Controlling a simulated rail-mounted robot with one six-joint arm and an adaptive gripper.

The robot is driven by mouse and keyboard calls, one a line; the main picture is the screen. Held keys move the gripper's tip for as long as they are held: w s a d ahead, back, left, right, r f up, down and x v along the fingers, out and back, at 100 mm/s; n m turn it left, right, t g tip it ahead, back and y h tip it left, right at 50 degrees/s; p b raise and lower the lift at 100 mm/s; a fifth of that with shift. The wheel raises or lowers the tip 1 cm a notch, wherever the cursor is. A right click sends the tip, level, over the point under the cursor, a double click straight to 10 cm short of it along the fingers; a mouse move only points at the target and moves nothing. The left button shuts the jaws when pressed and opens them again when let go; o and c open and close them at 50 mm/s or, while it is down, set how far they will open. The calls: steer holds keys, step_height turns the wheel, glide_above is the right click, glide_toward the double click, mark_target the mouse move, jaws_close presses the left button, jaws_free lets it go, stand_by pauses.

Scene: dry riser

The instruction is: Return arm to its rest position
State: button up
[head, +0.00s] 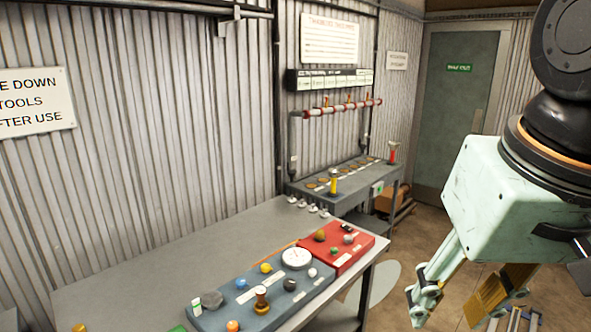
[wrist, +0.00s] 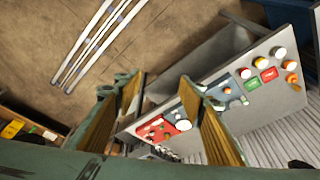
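My arm comes in at the right of the head view, with my gripper (head: 455,308) hanging downward over the floor, to the right of the workbench. In the wrist view my gripper (wrist: 160,88) shows its two yellow-brown fingers spread well apart. Nothing is held between them. The gripper touches nothing that I can see. Part of the arm is cut off by the right edge of the head view.
A grey workbench (head: 185,262) carries a blue-grey tray (head: 225,318) and a red tray (head: 358,257) with small parts. A pipe bench (head: 345,182) stands behind, near a green door (head: 455,110). White poles (wrist: 103,40) lie on the floor. Open floor (wrist: 190,30) surrounds them.

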steer(key=s+f, duration=0.2)
steer(key=s, duration=0.4)
steer(key=shift+d+n, duration=0.4)
steer(key=shift+d, duration=0.05)
steer(key=shift+w+r, duration=0.15)
stand_by(0.6)
